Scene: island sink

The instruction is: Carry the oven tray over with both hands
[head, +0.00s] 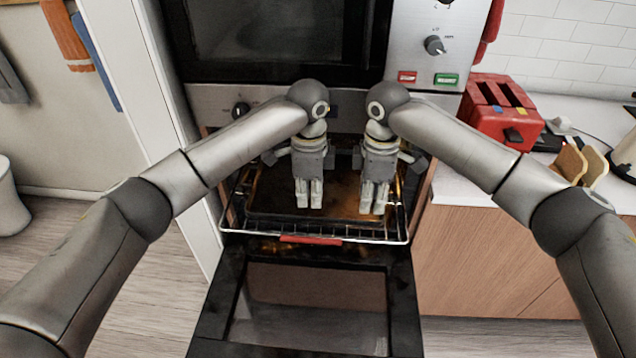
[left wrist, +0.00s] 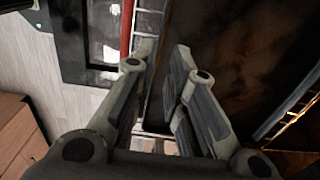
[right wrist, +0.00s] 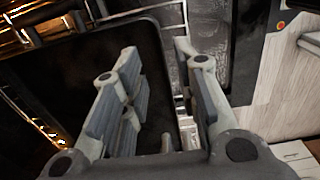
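The oven tray (head: 341,192) is a dark, brown-stained sheet lying on the wire rack (head: 375,238) at the opened oven. It also shows in the left wrist view (left wrist: 230,55) and the right wrist view (right wrist: 150,65). My left gripper (head: 308,205) points down over the tray's left part in the head view. Its fingers are apart, with the tray's edge near the gap in its wrist view. My right gripper (head: 373,211) points down over the right part, fingers also apart near a tray edge. I cannot tell whether either touches the tray. The grippers hide parts of it.
The oven door (head: 308,305) hangs open below the rack, which has a red strip (head: 310,239) in front. A red toaster (head: 502,110) and bread slices (head: 580,163) are on the right counter (head: 460,185). A white panel (head: 160,100) stands close on the left.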

